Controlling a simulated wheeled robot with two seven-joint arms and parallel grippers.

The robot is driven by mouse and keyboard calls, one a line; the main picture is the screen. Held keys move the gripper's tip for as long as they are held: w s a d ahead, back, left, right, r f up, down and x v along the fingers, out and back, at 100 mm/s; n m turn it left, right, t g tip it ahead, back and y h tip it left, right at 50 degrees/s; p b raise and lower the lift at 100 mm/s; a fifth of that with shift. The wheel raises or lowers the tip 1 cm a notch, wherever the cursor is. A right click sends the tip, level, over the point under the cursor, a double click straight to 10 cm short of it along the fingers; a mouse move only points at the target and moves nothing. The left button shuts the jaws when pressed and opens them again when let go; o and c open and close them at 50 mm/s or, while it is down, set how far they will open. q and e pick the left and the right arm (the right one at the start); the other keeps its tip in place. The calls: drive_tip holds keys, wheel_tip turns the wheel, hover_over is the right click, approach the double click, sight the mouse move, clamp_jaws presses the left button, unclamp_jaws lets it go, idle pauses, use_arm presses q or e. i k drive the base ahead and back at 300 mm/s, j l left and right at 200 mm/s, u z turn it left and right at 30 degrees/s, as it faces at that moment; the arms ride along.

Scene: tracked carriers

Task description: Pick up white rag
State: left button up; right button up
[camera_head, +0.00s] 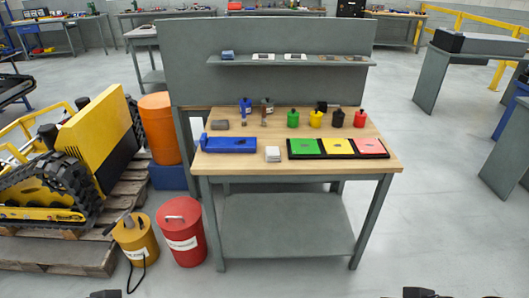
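The white rag (272,154) looks like a small folded stack. It lies near the front edge of the wooden tabletop, between a blue tray (229,145) and a black-framed mat with green, yellow and red panels (338,148). Only dark tips of my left gripper (105,294) show at the bottom left edge. Dark parts of my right gripper (419,292) show at the bottom right edge. Both are far in front of the workbench and touch nothing I can see. Whether their fingers are open or shut is hidden.
The workbench (215,168) has a back panel with a shelf (290,60). Several small coloured containers stand behind the mat. A yellow can (136,240) and a red can (182,232) stand left of the bench, beside a pallet with a tracked carrier (70,160).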

sight(272, 153)
drive_tip(key=i+j+z, duration=0.15)
drive_tip(key=i+j, duration=1.65)
drive_tip(key=i, duration=0.1)
